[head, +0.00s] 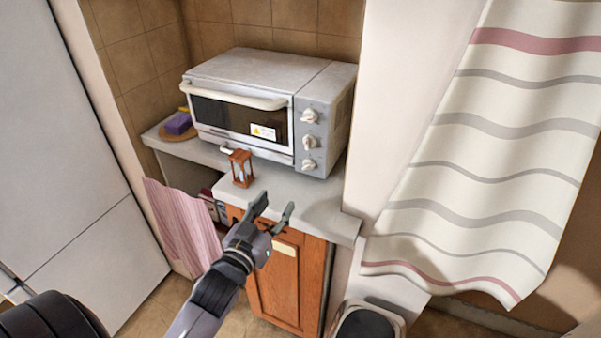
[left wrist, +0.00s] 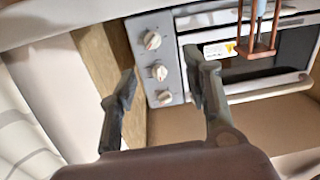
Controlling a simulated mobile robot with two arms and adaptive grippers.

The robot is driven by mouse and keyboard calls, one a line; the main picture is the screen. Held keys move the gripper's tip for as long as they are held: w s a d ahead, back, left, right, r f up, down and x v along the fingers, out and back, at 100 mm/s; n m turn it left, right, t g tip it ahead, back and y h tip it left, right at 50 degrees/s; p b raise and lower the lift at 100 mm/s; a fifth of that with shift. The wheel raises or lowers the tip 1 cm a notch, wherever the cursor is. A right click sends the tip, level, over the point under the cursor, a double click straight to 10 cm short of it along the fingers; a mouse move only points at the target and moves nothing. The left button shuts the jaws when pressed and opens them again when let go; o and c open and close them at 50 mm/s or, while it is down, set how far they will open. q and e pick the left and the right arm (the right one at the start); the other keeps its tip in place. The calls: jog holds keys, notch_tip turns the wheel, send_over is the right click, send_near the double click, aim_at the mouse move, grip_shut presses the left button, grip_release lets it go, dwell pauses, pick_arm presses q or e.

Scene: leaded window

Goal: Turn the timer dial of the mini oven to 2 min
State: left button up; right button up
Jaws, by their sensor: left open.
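The white mini oven (head: 240,85) stands on a counter, with three dials on its right front panel: a top dial (head: 310,116), a middle dial (head: 309,142) and a bottom dial (head: 309,165). The dial markings are too small to read, so I cannot tell which is the timer. My left gripper (head: 273,208) is open and empty, in front of the counter edge and below the dials. In the left wrist view, the oven appears upside down, with the dials (left wrist: 160,72) seen between and beyond the open fingers (left wrist: 160,85). My right gripper is not in view.
A small wooden hourglass (head: 241,168) stands on the counter (head: 290,192) before the oven. A purple sponge (head: 178,123) lies left of it. A striped curtain (head: 480,150) hangs at right, and a bin (head: 367,322) stands below. A cabinet door (head: 285,280) is under the counter.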

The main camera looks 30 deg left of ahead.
pick_arm(q)
jog(key=s+m, duration=0.2)
jog(key=m, duration=0.4)
jog(key=m+p, duration=0.4)
jog(key=p, duration=0.1)
send_near(308, 168)
jog(key=shift+h, duration=0.4)
jog(key=w, duration=0.6)
jog(key=w+a, duration=0.1)
jog(key=w, duration=0.2)
jog(key=shift+s, duration=0.1)
jog(key=shift+c, duration=0.2)
jog(key=shift+m, duration=0.3)
grip_shut()
